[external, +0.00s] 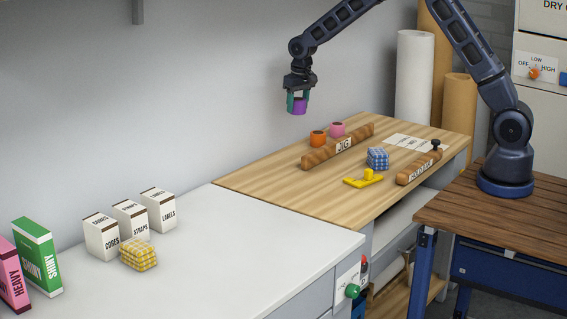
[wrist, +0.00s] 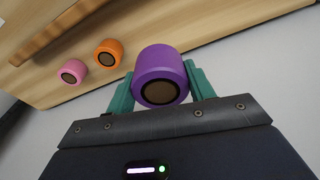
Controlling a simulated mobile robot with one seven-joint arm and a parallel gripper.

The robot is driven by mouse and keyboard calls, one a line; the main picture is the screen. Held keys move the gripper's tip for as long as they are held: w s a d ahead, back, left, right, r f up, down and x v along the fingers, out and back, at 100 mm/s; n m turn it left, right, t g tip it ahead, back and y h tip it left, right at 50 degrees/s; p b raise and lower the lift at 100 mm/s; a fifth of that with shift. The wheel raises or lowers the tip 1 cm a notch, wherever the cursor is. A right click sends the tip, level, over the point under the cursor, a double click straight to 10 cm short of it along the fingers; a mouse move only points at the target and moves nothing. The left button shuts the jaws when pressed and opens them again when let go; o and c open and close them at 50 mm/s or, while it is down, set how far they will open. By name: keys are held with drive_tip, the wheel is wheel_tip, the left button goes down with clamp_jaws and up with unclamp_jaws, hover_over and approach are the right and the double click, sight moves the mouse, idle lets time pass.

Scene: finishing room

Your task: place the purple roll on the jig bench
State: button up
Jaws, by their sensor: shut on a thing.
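The purple roll (external: 299,106) is held in my gripper (external: 298,96), in the air by the wall, above and to the left of the jig bench's back part. In the wrist view the purple roll (wrist: 161,75) sits between the two teal fingers of my gripper (wrist: 160,83), its dark round end facing the camera. The jig bench (external: 275,182) has a light wooden top. A wooden bar labelled JIG (external: 322,153) lies across it. An orange roll (external: 318,138) and a pink roll (external: 338,129) stand behind the bar, close together.
A blue checked block (external: 377,158), a yellow tool (external: 364,178) and a second wooden bar (external: 418,167) lie on the bench's front half. A white paper sheet (external: 408,142) lies further right. A white counter (external: 230,245) with boxes adjoins at left. Tall rolls (external: 413,78) stand behind.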

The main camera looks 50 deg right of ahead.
sight(296, 155)
wheel_tip(296, 155, down, 16)
drive_tip(key=shift+r, duration=0.25)
idle(0.3)
drive_tip(key=shift+f, duration=0.1)
drive_tip(key=o, duration=1)
